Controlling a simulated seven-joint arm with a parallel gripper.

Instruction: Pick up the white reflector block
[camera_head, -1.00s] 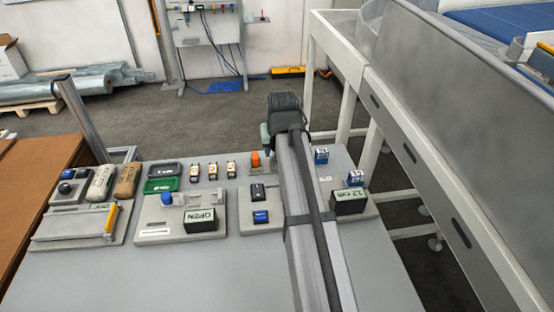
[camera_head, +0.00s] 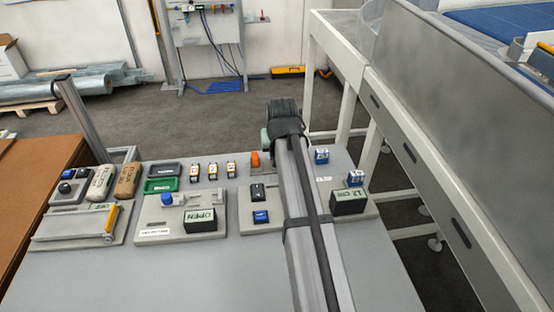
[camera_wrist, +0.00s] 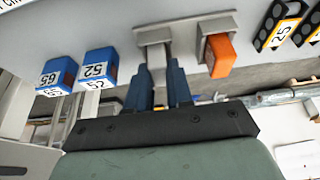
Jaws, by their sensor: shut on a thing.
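In the wrist view my gripper (camera_wrist: 160,97) points at a small grey holder (camera_wrist: 153,36) on the table. Its two dark blue fingers are shut on a pale narrow block (camera_wrist: 158,74), which I take as the white reflector block. The fingers cover much of it, and I cannot tell whether it is clear of the holder. In the head view my arm hides the block and the fingertips.
An orange block (camera_wrist: 220,56) stands in a similar holder close to the right. Blue numbered blocks (camera_wrist: 97,68) are to the left, also in the head view (camera_head: 321,157). Black boxes (camera_head: 348,203) and several small parts (camera_head: 213,172) crowd the table; its front (camera_head: 180,280) is clear.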

